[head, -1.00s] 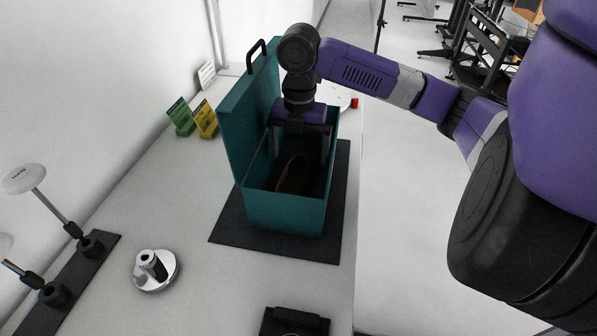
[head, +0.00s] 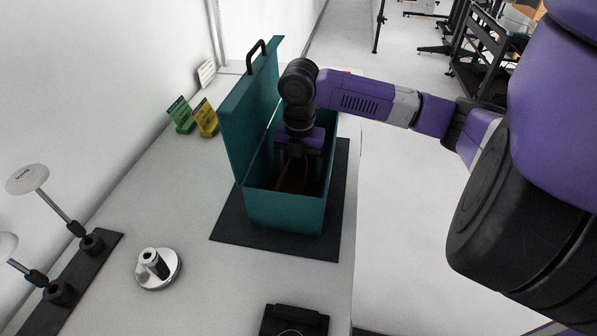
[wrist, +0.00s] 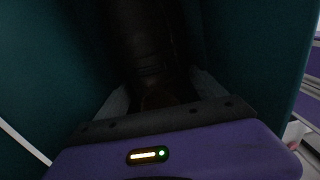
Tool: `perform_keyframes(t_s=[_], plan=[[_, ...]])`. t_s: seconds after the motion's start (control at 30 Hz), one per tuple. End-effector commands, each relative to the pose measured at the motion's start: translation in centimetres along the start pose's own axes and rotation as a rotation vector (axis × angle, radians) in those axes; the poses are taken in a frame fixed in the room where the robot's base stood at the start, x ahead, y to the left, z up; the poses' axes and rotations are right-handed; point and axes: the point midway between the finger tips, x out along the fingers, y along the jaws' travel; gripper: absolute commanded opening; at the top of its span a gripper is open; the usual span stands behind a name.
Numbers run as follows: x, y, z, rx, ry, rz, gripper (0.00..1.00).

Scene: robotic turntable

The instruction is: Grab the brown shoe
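The dark brown shoe (head: 293,180) stands inside the teal box (head: 284,212), and its upper part is dim in the head view. In the wrist view the shoe (wrist: 150,50) runs up the middle of the picture, very dark. My gripper (head: 300,172) points down inside the box over the shoe. In the wrist view its two pale fingers (wrist: 162,92) stand spread on either side of the shoe, with dark gaps beside it. The gripper looks open; the fingertips and any contact are hidden in shadow.
The box's lid (head: 248,115) stands open on the left, close to my wrist. The box rests on a dark mat (head: 228,235) on the grey counter. A silver round stand (head: 158,268) and green and yellow cards (head: 181,115) are nearby. The box walls are close around my gripper.

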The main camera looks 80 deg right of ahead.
Motion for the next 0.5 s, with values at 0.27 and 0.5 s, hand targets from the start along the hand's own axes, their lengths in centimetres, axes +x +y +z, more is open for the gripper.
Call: perform_keyframes(t_s=[0.27,0.5], plan=[[-0.03,-0.01,0.00,0.000,0.000,-0.001,0.21],[-0.11,0.01,0.02,0.000,-0.001,0.000,0.19]])
